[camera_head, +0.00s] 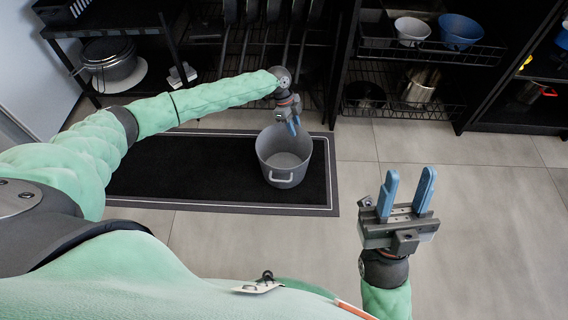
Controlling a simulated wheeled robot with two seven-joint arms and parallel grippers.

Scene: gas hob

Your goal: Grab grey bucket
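The grey bucket (284,165) stands upright and looks empty on a dark mat with a grey border. A light handle shows on its near side. My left gripper (294,127) is at the bucket's far rim, right of its middle, with its blue fingers pointing down. The fingers overlap the rim in the picture. I cannot tell whether they touch it or are closed on it. My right gripper (408,188) is open and empty, its two blue fingers apart and pointing up in the picture, to the right of the bucket and apart from it.
The dark mat (215,165) lies on pale floor tiles, with clear floor to the right. Black shelves along the back hold a grey pot (108,62), a white bowl (411,31), a blue bowl (460,32) and a metal pot (418,88).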

